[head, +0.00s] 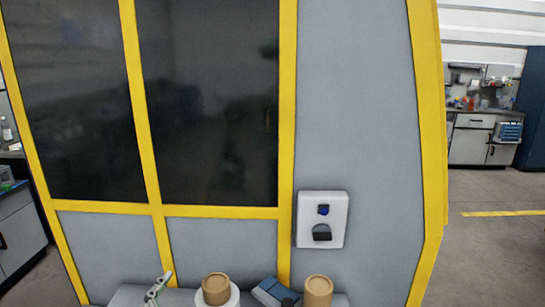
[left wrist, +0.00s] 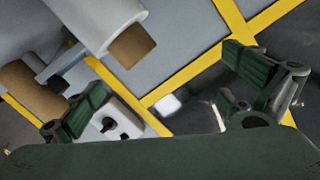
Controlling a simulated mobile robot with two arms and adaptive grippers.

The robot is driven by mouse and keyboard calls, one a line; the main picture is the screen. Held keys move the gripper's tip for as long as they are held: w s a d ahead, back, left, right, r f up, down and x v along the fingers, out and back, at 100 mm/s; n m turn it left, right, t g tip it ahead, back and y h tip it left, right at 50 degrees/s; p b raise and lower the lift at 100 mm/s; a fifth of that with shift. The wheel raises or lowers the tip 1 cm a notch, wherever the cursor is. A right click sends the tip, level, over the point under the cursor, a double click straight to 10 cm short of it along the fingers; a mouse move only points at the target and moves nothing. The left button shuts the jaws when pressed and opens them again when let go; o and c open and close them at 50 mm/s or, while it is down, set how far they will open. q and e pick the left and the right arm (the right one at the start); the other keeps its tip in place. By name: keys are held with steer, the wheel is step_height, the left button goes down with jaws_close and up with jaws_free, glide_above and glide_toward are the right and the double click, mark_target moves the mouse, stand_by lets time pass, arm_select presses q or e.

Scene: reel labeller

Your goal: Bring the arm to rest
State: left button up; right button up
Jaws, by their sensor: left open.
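My left gripper (left wrist: 168,88) shows in the left wrist view, its two dark green fingers spread wide with nothing between them. A grey-green jointed piece (head: 155,289) at the bottom of the head view may be part of it; I cannot tell. The fingers face the grey, yellow-framed machine panel (head: 355,110). A white reel with a brown core (left wrist: 100,20) and a brown cylinder (left wrist: 35,88) are at the upper left of the wrist view, beside the left-hand finger. My right gripper is not in view.
Along the bottom stand a brown-topped reel (head: 216,288), another brown cylinder (head: 318,290) and a blue object (head: 270,291). Open floor (head: 490,240) lies at right.

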arm_select(q)
steer(key=s+a+f+n+g+y, duration=0.1)
steer(key=s+a+f+n+g, duration=0.1)
steer(key=s+f+g, duration=0.45)
steer(key=s+a+f+n+g+y, duration=0.15)
steer(key=s+f, duration=0.25)
steer(key=f, duration=0.5)
steer(key=s+f+n+g+h, duration=0.2)
steer(key=s+f+g, duration=0.45)
steer(key=s, duration=0.75)
step_height(320, 180, down, 29)
steer(key=s, duration=0.3)
steer(key=s+a+f+g, duration=0.1)
steer(key=s+a+f, duration=0.2)
steer(key=s+f, duration=1.1)
steer(key=shift+s+a+y, duration=0.35)
steer(key=shift+s, duration=0.6)
steer(key=shift+m, duration=0.25)
